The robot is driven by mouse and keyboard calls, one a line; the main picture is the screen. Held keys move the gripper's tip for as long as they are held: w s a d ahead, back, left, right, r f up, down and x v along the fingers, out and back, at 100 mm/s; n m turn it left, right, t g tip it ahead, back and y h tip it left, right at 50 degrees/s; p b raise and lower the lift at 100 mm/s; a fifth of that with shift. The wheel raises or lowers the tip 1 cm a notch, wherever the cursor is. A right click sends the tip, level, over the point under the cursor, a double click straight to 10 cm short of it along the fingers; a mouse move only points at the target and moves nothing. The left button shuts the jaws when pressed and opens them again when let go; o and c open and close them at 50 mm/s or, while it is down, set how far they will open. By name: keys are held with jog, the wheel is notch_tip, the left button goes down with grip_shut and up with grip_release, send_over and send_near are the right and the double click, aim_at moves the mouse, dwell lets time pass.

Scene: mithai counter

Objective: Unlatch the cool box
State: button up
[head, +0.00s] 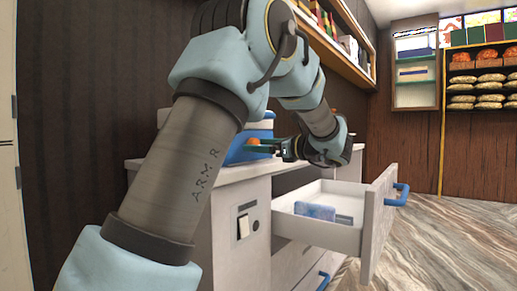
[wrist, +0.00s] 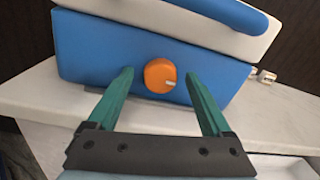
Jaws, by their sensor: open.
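The cool box (wrist: 95,45) has a blue body and a white lid (wrist: 135,12) with a blue handle (wrist: 215,8). It stands on the pale counter, and my arm partly hides it in the head view (head: 236,153). A round orange knob (wrist: 160,75) with a small pale mark pointing right is on its front face. The lid looks closed. My gripper (wrist: 159,76) is open and empty, its green fingers pointing at the front, one to each side of the knob in the picture with gaps between. I cannot tell whether the fingertips reach around it.
Below the counter (wrist: 40,90), a drawer (head: 318,232) stands pulled out, with a blue patterned item (head: 315,211) inside. A small metal fitting (wrist: 266,75) shows right of the box. A wall shelf (head: 335,45) hangs above. The marbled floor (head: 450,240) at right is clear.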

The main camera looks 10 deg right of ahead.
jog(key=shift+w+a, duration=0.2)
grip_shut()
dwell(0.6)
